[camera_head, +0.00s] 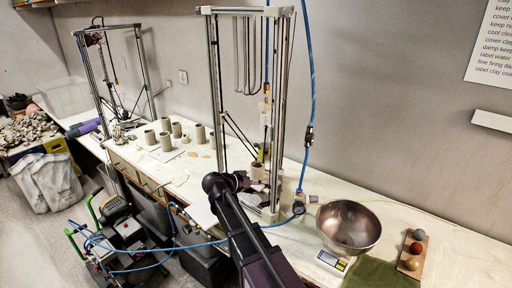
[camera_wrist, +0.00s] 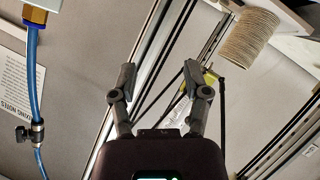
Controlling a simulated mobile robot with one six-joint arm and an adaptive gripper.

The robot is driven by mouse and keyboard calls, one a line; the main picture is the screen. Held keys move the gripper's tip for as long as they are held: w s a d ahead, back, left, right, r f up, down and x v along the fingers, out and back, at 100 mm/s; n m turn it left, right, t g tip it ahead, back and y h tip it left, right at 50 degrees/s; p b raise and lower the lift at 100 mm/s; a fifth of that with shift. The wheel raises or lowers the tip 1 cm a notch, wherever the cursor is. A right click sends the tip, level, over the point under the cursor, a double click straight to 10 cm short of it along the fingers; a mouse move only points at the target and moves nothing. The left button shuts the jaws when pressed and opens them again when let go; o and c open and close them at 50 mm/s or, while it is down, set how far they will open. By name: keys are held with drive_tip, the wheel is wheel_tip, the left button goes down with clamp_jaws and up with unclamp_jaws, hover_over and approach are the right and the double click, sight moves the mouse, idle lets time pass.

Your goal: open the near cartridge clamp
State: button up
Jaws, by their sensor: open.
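The near printer frame (camera_head: 213,90) stands upright on the bench, with a slim pale cartridge (camera_head: 266,108) hanging inside it below a blue hose. I cannot clearly make out the clamp or whether it is shut. A small yellow-green part (camera_head: 262,153) shows below the cartridge; a yellow-green piece also shows in the wrist view (camera_wrist: 210,79), just beyond the right finger. My gripper (camera_wrist: 158,76) is open, with nothing between its fingers. In the head view my arm reaches to the near frame's lower part, and the gripper's fingers are hard to tell there.
A ribbed clay pot (camera_wrist: 250,38) is close by at the wrist view's upper right. A blue hose (camera_head: 309,75) hangs right of the frame. A metal bowl (camera_head: 348,226) and balls on a board (camera_head: 404,267) lie to the right. Several clay pots (camera_head: 166,141) stand left.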

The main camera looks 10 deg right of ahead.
sight(256, 145)
drive_tip(key=w+a+r+t+h, duration=0.1)
drive_tip(key=w+a+r+t, duration=0.1)
drive_tip(key=a, duration=0.3)
drive_tip(key=w+a+r+m+t+h, duration=0.1)
drive_tip(key=w+a+r+t, duration=0.1)
drive_tip(key=w+a+r, duration=0.1)
wheel_tip(256, 145, up, 2)
drive_tip(key=shift+w+a+r+t+h, duration=0.1)
drive_tip(key=shift+w+a+t+h, duration=0.25)
drive_tip(key=shift+a, duration=0.55)
drive_tip(key=shift+w+d, duration=0.1)
drive_tip(key=shift+d, duration=0.05)
drive_tip(key=x, duration=1.3)
drive_tip(key=shift+w+d, duration=0.15)
drive_tip(key=shift+w, duration=0.05)
clamp_jaws()
